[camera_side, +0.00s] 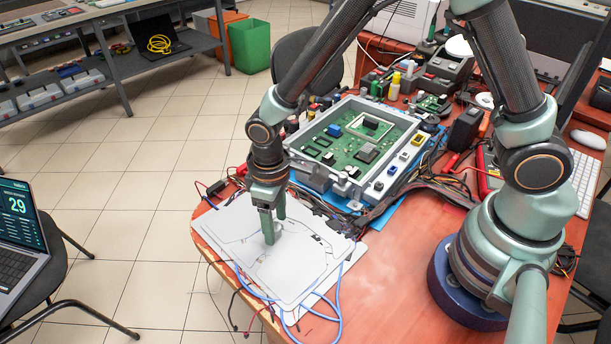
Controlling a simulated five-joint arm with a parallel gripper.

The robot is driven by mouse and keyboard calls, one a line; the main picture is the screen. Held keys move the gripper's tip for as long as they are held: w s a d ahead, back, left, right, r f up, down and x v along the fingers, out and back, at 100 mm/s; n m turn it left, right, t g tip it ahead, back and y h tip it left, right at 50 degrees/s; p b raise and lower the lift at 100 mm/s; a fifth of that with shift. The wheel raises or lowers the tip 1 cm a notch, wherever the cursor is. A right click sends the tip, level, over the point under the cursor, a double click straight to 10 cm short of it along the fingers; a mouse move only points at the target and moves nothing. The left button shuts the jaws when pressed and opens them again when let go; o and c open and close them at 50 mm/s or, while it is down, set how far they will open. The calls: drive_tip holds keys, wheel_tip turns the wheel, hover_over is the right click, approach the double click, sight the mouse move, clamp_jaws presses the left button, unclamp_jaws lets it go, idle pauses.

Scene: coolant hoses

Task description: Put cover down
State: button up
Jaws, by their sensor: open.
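The cover (301,265) is a flat, pale grey-white plate with dark line markings. It lies at the front left of the red-brown table, near the table's edge, beside the open frame with the green circuit board (370,137). My gripper (273,230) points straight down over the cover, with its two green fingers apart. One fingertip appears at the cover's surface; I cannot tell whether it touches. Nothing shows between the fingers. Part of the cover's far side is hidden behind the fingers and cables.
Blue cables (338,297) loop over the cover's front edge, and dark wires (410,192) bundle between cover and frame. Small bottles and parts (395,85) crowd the back. A keyboard (585,172) lies at the right. A laptop (20,240) sits on a chair at the left.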

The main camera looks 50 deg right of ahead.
sight(275, 226)
wheel_tip(275, 226, up, 11)
drive_tip(key=s+d+r+m+t, duration=0.2)
drive_tip(key=d+r, duration=0.4)
drive_tip(key=d, duration=0.2)
drive_tip(key=s+d+r+m+t, duration=0.3)
drive_tip(key=d+r, duration=0.3)
drive_tip(key=d, duration=0.3)
drive_tip(key=shift+s+d+m+t, duration=0.15)
drive_tip(key=shift+d+m+t, duration=0.05)
drive_tip(key=shift+m+t, duration=0.1)
